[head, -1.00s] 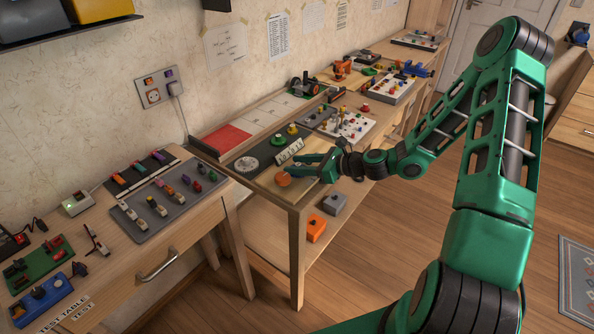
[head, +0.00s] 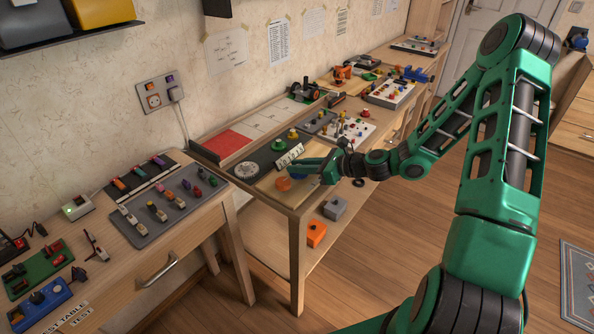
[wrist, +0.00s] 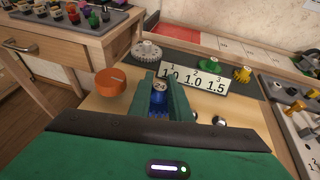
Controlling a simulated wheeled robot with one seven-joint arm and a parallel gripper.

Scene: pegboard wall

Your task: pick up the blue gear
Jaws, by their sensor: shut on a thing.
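The blue gear (wrist: 159,97) stands between my two green fingers in the wrist view. It has a pale top marked with a number, and blue teeth show below. A bit of the blue gear (head: 299,177) also shows under my fingers in the head view. My gripper (wrist: 161,92) is shut on it, over the wooden board at the near end of the bench. Its underside is hidden, so I cannot tell whether it touches the board.
An orange round piece (wrist: 109,83) sits close left of my fingers. A number plate (wrist: 194,79) stands just behind. A grey gear (wrist: 147,51), a green piece (wrist: 209,66) and a yellow piece (wrist: 242,74) are farther back. Small metal pegs (wrist: 219,120) stand at right.

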